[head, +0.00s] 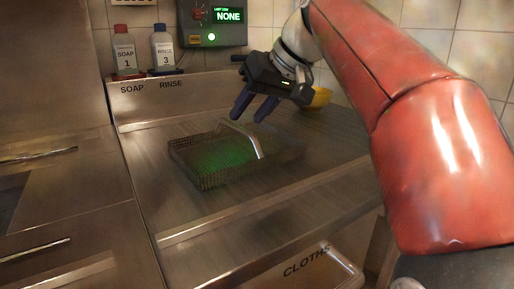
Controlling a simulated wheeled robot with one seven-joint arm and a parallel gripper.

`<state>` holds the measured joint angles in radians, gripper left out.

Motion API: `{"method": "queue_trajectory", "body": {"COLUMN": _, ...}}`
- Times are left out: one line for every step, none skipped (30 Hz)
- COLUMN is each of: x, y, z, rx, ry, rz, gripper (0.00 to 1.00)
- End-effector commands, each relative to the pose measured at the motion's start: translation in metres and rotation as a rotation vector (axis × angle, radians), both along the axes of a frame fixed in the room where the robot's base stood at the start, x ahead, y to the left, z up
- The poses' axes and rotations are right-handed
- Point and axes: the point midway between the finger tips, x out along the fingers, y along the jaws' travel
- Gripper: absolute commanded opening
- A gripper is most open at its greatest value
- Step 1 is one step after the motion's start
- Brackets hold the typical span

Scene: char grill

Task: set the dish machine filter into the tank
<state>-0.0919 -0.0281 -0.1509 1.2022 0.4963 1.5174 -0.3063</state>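The filter (209,158) is a dark wire-mesh basket with a greenish tint inside and a bent bright metal handle (246,138). It lies on the steel counter (180,213). My gripper (248,118) hangs above and just behind the filter, near the handle. Its two dark blue fingers are spread apart with nothing visible between them, and they look clear of the handle. No tank is clearly recognisable in this view. Steel panels with bar handles stand at the left, with a dark recessed area (12,200) at the edge.
Soap (124,54) and rinse (163,52) bottles stand on a back ledge. A control box (212,24) with a green light reads NONE. A yellow bowl (319,98) sits behind my gripper. A cloths bin (312,272) is below the counter. The counter's front left is clear.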

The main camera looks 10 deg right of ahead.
Motion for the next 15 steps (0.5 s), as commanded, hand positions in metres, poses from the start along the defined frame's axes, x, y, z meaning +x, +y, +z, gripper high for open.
{"method": "queue_trajectory", "body": {"x": 0.002, "y": 0.003, "z": -0.006, "rx": 0.000, "ry": 0.002, "rz": 0.002, "gripper": 0.39}}
{"method": "queue_trajectory", "body": {"x": 0.004, "y": 0.005, "z": -0.009, "rx": 0.001, "ry": 0.002, "rz": 0.002, "gripper": 0.39}}
{"method": "queue_trajectory", "body": {"x": 0.005, "y": 0.007, "z": -0.012, "rx": 0.000, "ry": 0.003, "rz": 0.002, "gripper": 0.39}}
{"method": "queue_trajectory", "body": {"x": 0.007, "y": 0.009, "z": -0.015, "rx": 0.000, "ry": 0.003, "rz": 0.003, "gripper": 0.39}}
{"method": "queue_trajectory", "body": {"x": 0.008, "y": 0.010, "z": -0.017, "rx": 0.000, "ry": 0.002, "rz": 0.002, "gripper": 0.39}}
{"method": "queue_trajectory", "body": {"x": 0.010, "y": 0.012, "z": -0.021, "rx": 0.000, "ry": 0.003, "rz": 0.003, "gripper": 0.39}}
{"method": "queue_trajectory", "body": {"x": 0.011, "y": 0.014, "z": -0.024, "rx": 0.000, "ry": 0.003, "rz": 0.003, "gripper": 0.39}}
{"method": "queue_trajectory", "body": {"x": 0.012, "y": 0.016, "z": -0.026, "rx": 0.000, "ry": 0.003, "rz": 0.003, "gripper": 0.39}}
{"method": "queue_trajectory", "body": {"x": 0.015, "y": 0.019, "z": -0.031, "rx": -0.001, "ry": 0.002, "rz": 0.002, "gripper": 0.39}}
{"method": "queue_trajectory", "body": {"x": 0.016, "y": 0.022, "z": -0.035, "rx": -0.001, "ry": 0.003, "rz": 0.003, "gripper": 0.39}}
{"method": "queue_trajectory", "body": {"x": 0.018, "y": 0.024, "z": -0.039, "rx": -0.001, "ry": 0.003, "rz": 0.003, "gripper": 0.39}}
{"method": "queue_trajectory", "body": {"x": 0.021, "y": 0.028, "z": -0.043, "rx": -0.002, "ry": 0.003, "rz": 0.003, "gripper": 0.39}}
{"method": "queue_trajectory", "body": {"x": 0.023, "y": 0.029, "z": -0.047, "rx": -0.001, "ry": 0.003, "rz": 0.003, "gripper": 0.39}}
{"method": "queue_trajectory", "body": {"x": 0.024, "y": 0.031, "z": -0.050, "rx": -0.001, "ry": 0.003, "rz": 0.001, "gripper": 0.39}}
{"method": "queue_trajectory", "body": {"x": 0.026, "y": 0.033, "z": -0.053, "rx": -0.001, "ry": 0.003, "rz": 0.001, "gripper": 0.39}}
